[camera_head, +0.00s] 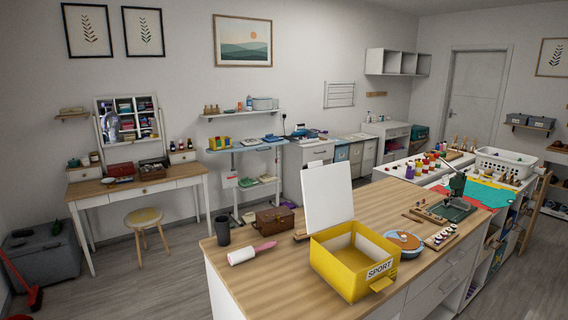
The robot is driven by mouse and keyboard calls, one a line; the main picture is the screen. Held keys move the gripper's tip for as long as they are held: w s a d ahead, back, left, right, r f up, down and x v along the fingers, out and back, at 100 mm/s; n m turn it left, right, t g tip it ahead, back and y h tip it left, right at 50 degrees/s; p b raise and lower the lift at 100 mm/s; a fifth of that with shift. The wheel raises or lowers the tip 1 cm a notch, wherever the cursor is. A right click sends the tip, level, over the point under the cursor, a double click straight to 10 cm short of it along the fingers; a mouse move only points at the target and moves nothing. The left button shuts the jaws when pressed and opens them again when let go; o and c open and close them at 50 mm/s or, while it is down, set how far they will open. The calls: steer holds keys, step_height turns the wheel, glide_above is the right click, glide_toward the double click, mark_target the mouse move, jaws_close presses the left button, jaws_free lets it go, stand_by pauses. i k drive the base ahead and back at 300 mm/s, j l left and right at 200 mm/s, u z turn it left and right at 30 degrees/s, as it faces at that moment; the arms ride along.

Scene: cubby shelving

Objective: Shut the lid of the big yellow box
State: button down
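The big yellow box (336,279) stands on the wooden-topped counter, open at the top, with a white SPORT label (379,269) on its front right wall. A small yellow tab (381,284) sticks out from the front right wall. My gripper is not in view.
On the counter (275,280) are a rolling pin (251,252), a dark cup (222,230), a brown case (275,220) and a round blue-rimmed dish (404,242) close to the box's right. A microscope (457,186) stands farther right.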

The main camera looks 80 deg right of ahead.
mark_target(328, 189)
steer(key=i+l+z, duration=0.25)
steer(key=i+z, duration=0.7)
steer(key=i, duration=0.2)
steer(key=i+j+z, duration=0.15)
steer(key=i+z, duration=0.3)
steer(key=i, duration=0.15)
steer(key=i+z, duration=0.25)
steer(key=z, duration=0.2)
steer(key=i+z, duration=0.3)
steer(key=z, duration=0.15)
steer(key=i+j+z, duration=0.15)
steer(key=z, duration=0.35)
steer(key=i+j+z, duration=0.25)
steer(key=z, duration=0.2)
